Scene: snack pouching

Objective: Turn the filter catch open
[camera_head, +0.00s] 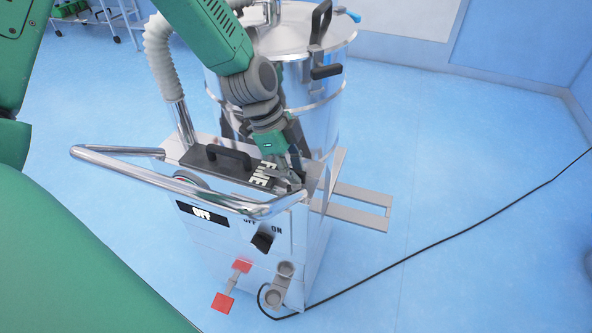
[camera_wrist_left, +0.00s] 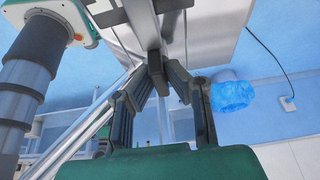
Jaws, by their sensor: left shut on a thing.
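A silver filter machine stands on the floor, with a dark filter drawer (camera_head: 205,158) on top that has a black handle (camera_head: 228,156) and a "FINE" label. My left gripper (camera_head: 292,178) reaches down from above to the right end of this drawer, beside the label. In the left wrist view my left gripper (camera_wrist_left: 167,76) has its fingers together at a dark grey bar (camera_wrist_left: 146,28) against the metal body, and is shut on it. This looks like the filter catch; its turn angle is hard to tell, as the fingers cover it. My right gripper is not in view.
A curved chrome push bar (camera_head: 165,184) sticks out at the front left. Below it are an "OFF" display (camera_head: 202,214) and a black OFF/ON knob (camera_head: 262,238). Red pedals (camera_head: 223,302) sit low in front. A black cable (camera_head: 440,232) crosses the open blue floor at right.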

